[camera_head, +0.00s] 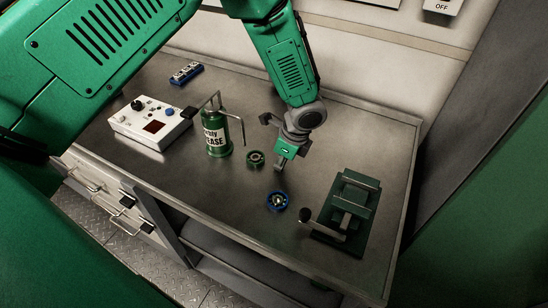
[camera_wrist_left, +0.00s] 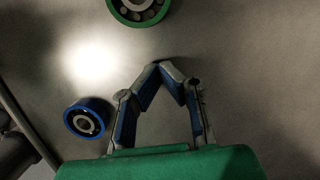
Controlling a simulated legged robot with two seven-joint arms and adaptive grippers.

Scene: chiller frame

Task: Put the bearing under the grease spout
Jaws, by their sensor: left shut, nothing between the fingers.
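A green-ringed bearing (camera_head: 255,158) lies flat on the bench just right of the grease can (camera_head: 216,135). The can's thin bent spout (camera_head: 242,128) comes down close to that bearing; I cannot tell if it is right over it. A blue-ringed bearing (camera_head: 277,201) lies nearer the bench's front. In the left wrist view the green bearing (camera_wrist_left: 138,8) is cut by the top edge and the blue bearing (camera_wrist_left: 87,119) is left of the fingers. My left gripper (camera_head: 279,166) is shut and empty above the bench; its fingertips (camera_wrist_left: 161,66) meet. My right gripper is out of view.
A dark green vise (camera_head: 347,207) stands at the bench's right. A white control box (camera_head: 150,121) and a small blue block (camera_head: 185,74) are at the left. The metal bench top (camera_head: 370,130) is clear at the back right. Drawers with handles are below the left front.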

